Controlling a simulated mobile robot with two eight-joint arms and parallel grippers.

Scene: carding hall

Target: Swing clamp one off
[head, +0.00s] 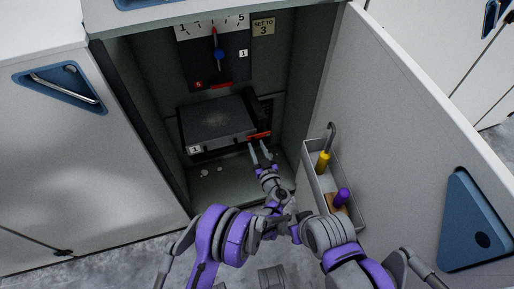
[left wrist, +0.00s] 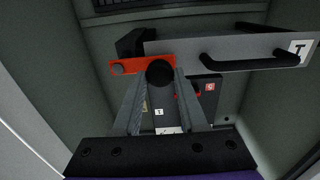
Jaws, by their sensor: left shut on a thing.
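The clamp (head: 258,135) is a red bar at the right front corner of a dark grey box labelled 1 (head: 215,122) inside an open cabinet. In the left wrist view the clamp (left wrist: 121,66) lies across the box's corner and has a round black knob (left wrist: 160,73). My left gripper (head: 262,150) is at the clamp from the front. In the left wrist view its fingers (left wrist: 165,85) are closed about the knob, one on each side. The box's black handle (left wrist: 250,60) is to the right there. My right gripper is not in view.
An open door (head: 385,120) stands on the right, with a tray (head: 319,190) holding a yellow-handled hook tool (head: 323,163) and a purple-handled tool (head: 342,197). A dial (head: 215,50) hangs above the box, beside a "SET TO 3" sign (head: 263,28). Small white scraps (head: 205,172) lie below.

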